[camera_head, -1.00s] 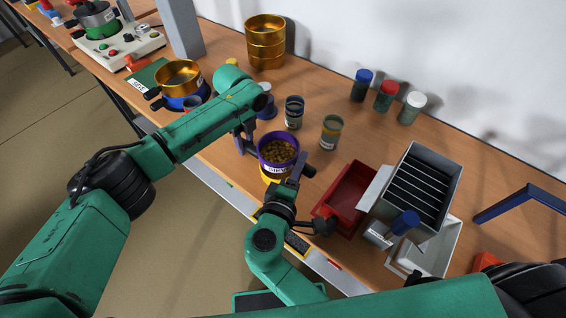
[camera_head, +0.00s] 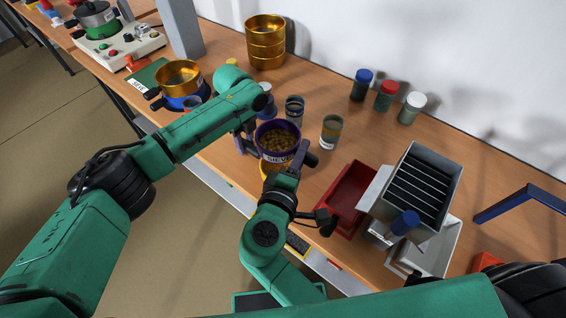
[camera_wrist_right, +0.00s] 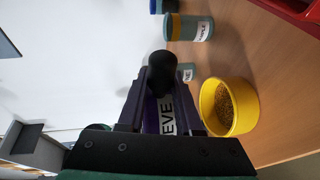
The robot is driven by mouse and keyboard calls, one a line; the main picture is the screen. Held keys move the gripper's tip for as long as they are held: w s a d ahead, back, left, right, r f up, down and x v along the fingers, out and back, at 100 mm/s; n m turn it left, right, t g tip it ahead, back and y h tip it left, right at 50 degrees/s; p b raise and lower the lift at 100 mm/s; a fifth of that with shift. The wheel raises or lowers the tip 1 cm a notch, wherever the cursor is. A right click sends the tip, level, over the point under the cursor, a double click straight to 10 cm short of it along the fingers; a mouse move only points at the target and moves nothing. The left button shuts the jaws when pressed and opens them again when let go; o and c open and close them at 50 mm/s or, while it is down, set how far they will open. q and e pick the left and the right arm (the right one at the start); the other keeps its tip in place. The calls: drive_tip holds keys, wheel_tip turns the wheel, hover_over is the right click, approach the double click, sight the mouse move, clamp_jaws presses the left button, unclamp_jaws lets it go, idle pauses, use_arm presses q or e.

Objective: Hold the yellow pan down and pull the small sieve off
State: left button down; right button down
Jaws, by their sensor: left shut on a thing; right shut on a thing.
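The purple sieve (camera_head: 267,146), with brown grains in it and a label on its side, is raised above the yellow pan (camera_head: 268,169). My right gripper (camera_head: 300,152) is shut on the sieve's dark handle; the handle (camera_wrist_right: 162,72) also shows in the right wrist view. There the yellow pan (camera_wrist_right: 243,112) holds brown grains and sits apart from the sieve (camera_wrist_right: 166,116). My left gripper (camera_head: 245,140) is shut at the far left side of the pan, its fingertips mostly hidden behind the sieve.
Two small jars (camera_head: 294,110) (camera_head: 331,131) stand just behind the sieve. A red tray (camera_head: 352,194) and a grey slotted box (camera_head: 421,185) are to the right. A gold sieve stack (camera_head: 266,43) and several capped bottles (camera_head: 386,95) stand near the wall.

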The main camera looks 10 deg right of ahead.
use_arm(q)
drive_tip(key=c, duration=0.5)
unclamp_jaws()
drive_tip(key=shift+r, duration=3.8)
wheel_tip(320, 180, up, 12)
